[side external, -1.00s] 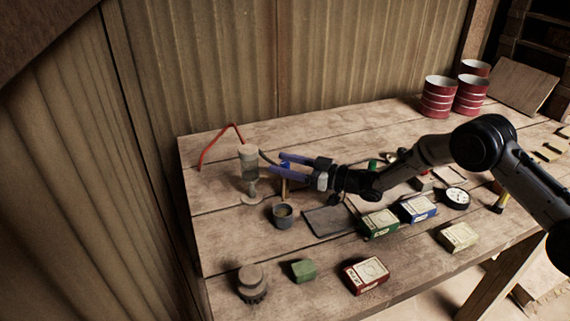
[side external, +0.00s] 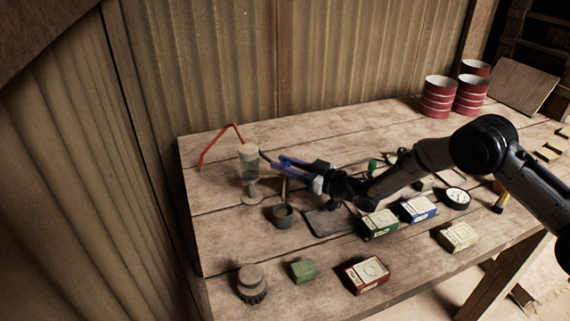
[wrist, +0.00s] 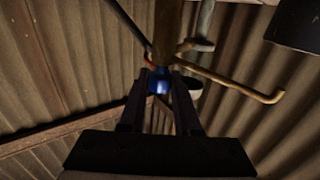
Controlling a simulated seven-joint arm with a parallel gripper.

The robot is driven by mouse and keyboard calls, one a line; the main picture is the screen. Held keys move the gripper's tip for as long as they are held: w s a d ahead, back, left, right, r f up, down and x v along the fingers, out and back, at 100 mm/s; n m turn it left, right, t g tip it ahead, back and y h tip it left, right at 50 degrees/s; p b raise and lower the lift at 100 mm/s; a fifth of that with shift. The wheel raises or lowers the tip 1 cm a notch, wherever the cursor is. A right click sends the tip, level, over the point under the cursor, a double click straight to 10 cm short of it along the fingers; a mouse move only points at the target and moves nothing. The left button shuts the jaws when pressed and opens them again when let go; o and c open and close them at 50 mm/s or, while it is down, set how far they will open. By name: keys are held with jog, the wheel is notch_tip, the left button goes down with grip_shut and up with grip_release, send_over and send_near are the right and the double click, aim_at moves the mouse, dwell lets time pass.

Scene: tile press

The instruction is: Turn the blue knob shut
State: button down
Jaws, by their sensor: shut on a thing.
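The blue knob (wrist: 158,82) shows in the wrist view between the two dark fingers of my gripper (wrist: 160,76). It sits just below the end of a brown post (wrist: 167,35). The fingers are shut on it, one on each side. In the side external view my gripper (side external: 283,164) reaches left, just right of a clear vessel with a pale cap (side external: 249,153). There the knob cannot be told apart from the bluish fingers.
A red tube (side external: 218,140) bends behind the vessel. Several small boxes, including a red one (side external: 367,275), stand nearer the front. Red-banded cans (side external: 438,97) stand at the back right.

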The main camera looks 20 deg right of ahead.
jog(key=shift+m+t+h, duration=0.7)
jog(key=shift+m+h, duration=0.3)
jog(key=shift+h, duration=0.4)
jog(key=shift+m+t+h, duration=0.7)
jog(key=shift+m+h, duration=0.3)
jog(key=shift+h, duration=0.4)
jog(key=c, duration=0.6)
grip_release()
jog(key=shift+s, duration=0.1)
jog(key=v, duration=1.2)
jog(key=shift+a+r, duration=0.15)
